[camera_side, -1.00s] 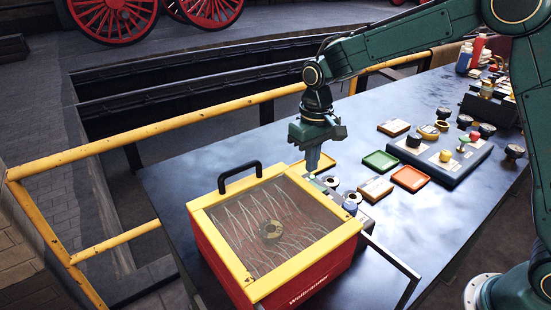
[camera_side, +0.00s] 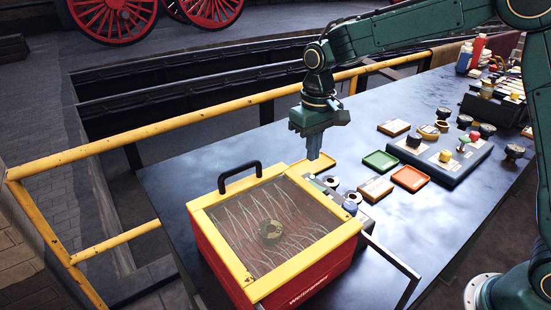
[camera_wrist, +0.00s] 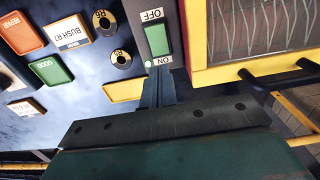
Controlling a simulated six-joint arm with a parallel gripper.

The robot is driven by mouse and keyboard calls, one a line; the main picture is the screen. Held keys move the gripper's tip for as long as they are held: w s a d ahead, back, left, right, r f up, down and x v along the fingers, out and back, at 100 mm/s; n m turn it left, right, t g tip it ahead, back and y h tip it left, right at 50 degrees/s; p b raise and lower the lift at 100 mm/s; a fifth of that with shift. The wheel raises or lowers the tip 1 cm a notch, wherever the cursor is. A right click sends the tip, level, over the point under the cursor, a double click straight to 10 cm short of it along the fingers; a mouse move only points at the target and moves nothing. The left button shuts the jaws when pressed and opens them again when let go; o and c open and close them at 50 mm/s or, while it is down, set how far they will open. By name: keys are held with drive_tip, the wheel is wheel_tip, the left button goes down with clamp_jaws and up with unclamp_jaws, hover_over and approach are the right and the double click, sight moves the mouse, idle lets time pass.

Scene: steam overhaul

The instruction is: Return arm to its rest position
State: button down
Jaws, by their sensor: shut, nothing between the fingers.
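My gripper (camera_side: 314,150) is shut and empty. It points down above the blue-grey table (camera_side: 235,152), just behind the red and yellow cabinet (camera_side: 325,274). In the wrist view its closed fingers (camera_wrist: 157,92) reach toward a switch box with a green rocker (camera_wrist: 157,39) marked OFF and ON. A small green light shows by the ON label.
A yellow tray (camera_wrist: 124,91) is beside the fingers. A green tray (camera_side: 381,161), an orange tray (camera_side: 410,178) and a labelled block (camera_side: 375,189) lie to the right. A dark fixture board (camera_side: 440,160) stands beyond. A yellow rail (camera_side: 200,118) runs along the back.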

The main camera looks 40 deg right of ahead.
drive_tip(key=s+d+r+t, duration=0.1)
drive_tip(key=s+d+r, duration=0.1)
drive_tip(key=s+r, duration=0.4)
drive_tip(key=s+d+r+t, duration=0.2)
drive_tip(key=s+d+r, duration=0.15)
drive_tip(key=s, duration=0.35)
drive_tip(key=s+d+t, duration=0.1)
drive_tip(key=s+t, duration=0.1)
drive_tip(key=s, duration=1.3)
drive_tip(key=shift+s+d+t, duration=0.15)
drive_tip(key=shift+d+t, duration=0.15)
drive_tip(key=shift+d, duration=0.05)
